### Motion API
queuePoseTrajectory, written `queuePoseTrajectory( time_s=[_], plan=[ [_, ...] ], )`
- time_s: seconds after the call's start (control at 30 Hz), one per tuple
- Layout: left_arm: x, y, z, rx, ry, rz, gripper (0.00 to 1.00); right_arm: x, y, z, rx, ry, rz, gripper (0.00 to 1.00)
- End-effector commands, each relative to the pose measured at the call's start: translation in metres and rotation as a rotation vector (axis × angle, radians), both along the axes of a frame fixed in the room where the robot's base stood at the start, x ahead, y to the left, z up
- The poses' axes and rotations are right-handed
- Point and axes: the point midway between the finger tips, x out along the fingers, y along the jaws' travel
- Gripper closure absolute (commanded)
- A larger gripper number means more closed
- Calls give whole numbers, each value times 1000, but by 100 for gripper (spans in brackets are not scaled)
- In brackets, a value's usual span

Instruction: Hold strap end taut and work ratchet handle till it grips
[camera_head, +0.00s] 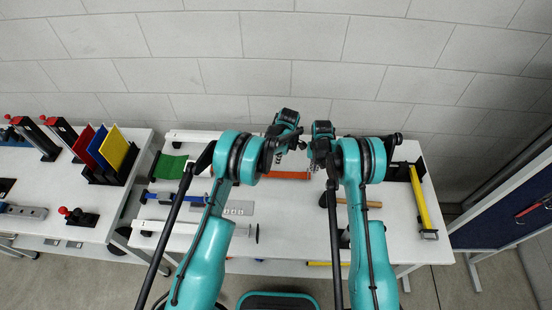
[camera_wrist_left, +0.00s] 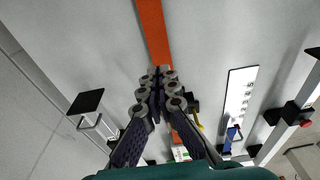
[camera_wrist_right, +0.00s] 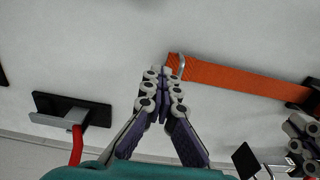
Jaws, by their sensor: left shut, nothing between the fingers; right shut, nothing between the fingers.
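The orange strap (camera_head: 288,175) lies flat on the white table in front of my grippers. In the right wrist view the strap (camera_wrist_right: 245,82) ends in a bent metal hook (camera_wrist_right: 180,66) close to my fingertips. A dark part at its other end (camera_wrist_right: 308,97) may be the ratchet; its handle cannot be made out. In the left wrist view the strap (camera_wrist_left: 153,30) runs past my fingertips, which partly cover it. My left gripper (camera_wrist_left: 160,76) is shut and empty above the strap. My right gripper (camera_wrist_right: 163,78) is shut and empty beside the hook end.
A wooden-handled tool (camera_head: 358,204) and a yellow bar (camera_head: 420,200) lie to the right. A green cloth (camera_head: 171,167) and a grey plate (camera_head: 238,208) are to the left. A black-based stand (camera_wrist_right: 70,110) is near my right wrist. The grey block wall (camera_head: 300,80) stands behind the table.

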Motion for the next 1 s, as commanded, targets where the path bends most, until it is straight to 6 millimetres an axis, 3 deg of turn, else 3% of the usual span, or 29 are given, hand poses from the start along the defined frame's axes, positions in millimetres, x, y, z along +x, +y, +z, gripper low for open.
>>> queuePoseTrajectory(
  time_s=[0.63,0.77,1.0],
  plan=[
    [0,0,3,0,0,0,100,0,0,0,0,0,0,100],
    [0,0,20,0,0,0,100,0,0,0,0,0,0,100],
    [0,0,68,0,0,0,100,0,0,0,0,0,0,100]
  ],
)
